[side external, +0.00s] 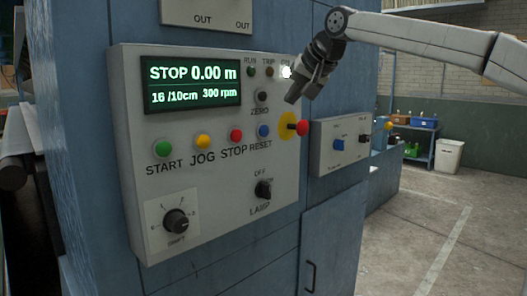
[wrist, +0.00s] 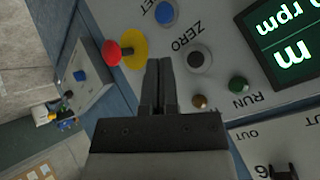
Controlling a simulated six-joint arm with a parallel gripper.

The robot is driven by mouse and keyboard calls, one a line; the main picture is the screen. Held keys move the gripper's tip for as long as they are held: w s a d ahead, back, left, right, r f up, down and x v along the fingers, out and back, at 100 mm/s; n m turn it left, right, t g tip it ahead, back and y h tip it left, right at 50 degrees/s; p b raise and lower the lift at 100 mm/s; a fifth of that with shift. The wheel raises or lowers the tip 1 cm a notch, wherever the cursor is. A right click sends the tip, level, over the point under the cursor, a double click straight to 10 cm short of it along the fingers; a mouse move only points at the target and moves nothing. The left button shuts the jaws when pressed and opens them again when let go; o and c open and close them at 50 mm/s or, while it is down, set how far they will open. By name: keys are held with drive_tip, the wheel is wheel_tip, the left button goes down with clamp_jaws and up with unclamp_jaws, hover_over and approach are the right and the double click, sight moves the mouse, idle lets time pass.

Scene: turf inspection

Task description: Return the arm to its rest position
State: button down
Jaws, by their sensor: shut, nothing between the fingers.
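My gripper (side external: 291,100) is shut and empty in front of the upper right part of the grey control panel (side external: 215,215). It also shows in the wrist view (wrist: 159,62), with its two dark fingers together. The fingertips point between the red emergency button (wrist: 112,53) on its yellow disc and the black ZERO button (wrist: 198,59). In the side view the red button (side external: 302,128) is just below and right of the fingertips. I cannot tell whether the fingers touch the panel. My arm reaches in from the upper right.
The panel display (side external: 191,82) reads STOP 0.00 m, 16 /10cm and 300 rpm. Green START, yellow JOG, red STOP and blue RESET (side external: 264,131) buttons sit below it. A smaller box (side external: 338,146) with knobs is to the right. Open floor (side external: 430,240) lies at the right.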

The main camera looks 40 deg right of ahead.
wheel_tip(320, 180, down, 25)
drive_tip(key=s+a+n+g, duration=0.2)
drive_tip(key=a+n+g, duration=0.1)
drive_tip(key=n, duration=0.2)
drive_tip(key=s+a+f+n+g+y, duration=0.1)
drive_tip(key=s+f+n+g, duration=0.2)
drive_tip(key=s+f, duration=1.1)
wheel_tip(320, 180, down, 4)
drive_tip(key=shift+s+a+f+n, duration=0.15)
drive_tip(key=shift+s+a+n, duration=0.15)
drive_tip(key=shift+s, duration=0.1)
